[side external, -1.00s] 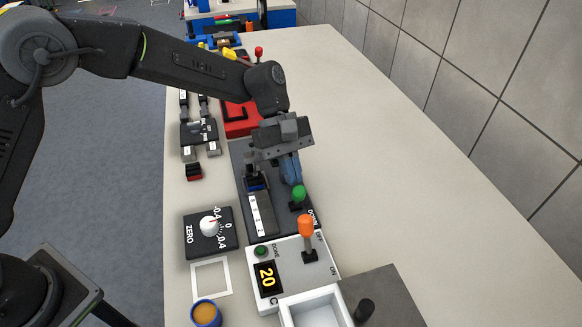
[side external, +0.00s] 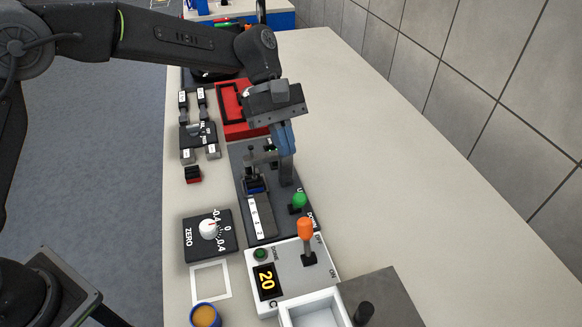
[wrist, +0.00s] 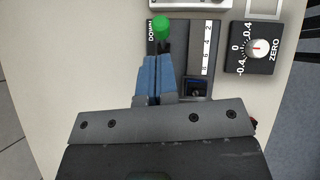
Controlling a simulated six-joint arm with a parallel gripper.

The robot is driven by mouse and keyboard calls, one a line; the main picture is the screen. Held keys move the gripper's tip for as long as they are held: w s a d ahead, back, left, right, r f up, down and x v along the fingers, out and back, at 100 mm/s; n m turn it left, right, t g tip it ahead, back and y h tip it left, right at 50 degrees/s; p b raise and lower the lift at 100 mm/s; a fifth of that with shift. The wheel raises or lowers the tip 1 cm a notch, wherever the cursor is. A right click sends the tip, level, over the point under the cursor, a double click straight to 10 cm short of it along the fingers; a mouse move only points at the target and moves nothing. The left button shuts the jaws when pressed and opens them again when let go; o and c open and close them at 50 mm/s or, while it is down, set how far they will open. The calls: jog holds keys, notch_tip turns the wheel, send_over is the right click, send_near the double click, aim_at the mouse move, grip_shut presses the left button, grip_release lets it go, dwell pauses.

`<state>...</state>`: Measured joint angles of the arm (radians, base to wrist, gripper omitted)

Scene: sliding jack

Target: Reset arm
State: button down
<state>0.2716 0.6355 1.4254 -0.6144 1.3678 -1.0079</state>
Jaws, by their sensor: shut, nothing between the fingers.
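The sliding jack is a dark grey panel (side external: 287,222) with a numbered white scale (side external: 257,217), a green-knobbed lever (side external: 299,201) marked DOWN, and a dark blue slider block (side external: 256,186). In the wrist view the green knob (wrist: 162,27) sits beyond my fingertips and the scale (wrist: 208,47) is to their right. My gripper (side external: 287,178) is shut and empty, with blue fingers pointing down above the panel's far part, behind the lever. The fingers also show in the wrist view (wrist: 156,62). I cannot tell whether they touch the panel.
A ZERO dial (side external: 211,236) lies left of the panel. A white box (side external: 287,275) reading 20 with an orange lever (side external: 306,232) stands nearer. A red tray (side external: 231,108) lies behind. The table's right side (side external: 385,190) is clear.

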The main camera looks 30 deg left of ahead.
jog(key=s+a+r+m+t+y, duration=0.2)
jog(key=s+a+r+m+t, duration=0.3)
jog(key=s+a+r, duration=0.6)
jog(key=s+a+f+m+t+y, duration=0.4)
jog(key=s+a+m, duration=0.2)
jog(key=s+a, duration=0.4)
jog(key=shift+s+a+t, duration=0.25)
jog(key=shift+s+t, duration=0.15)
jog(key=shift+s, duration=0.6)
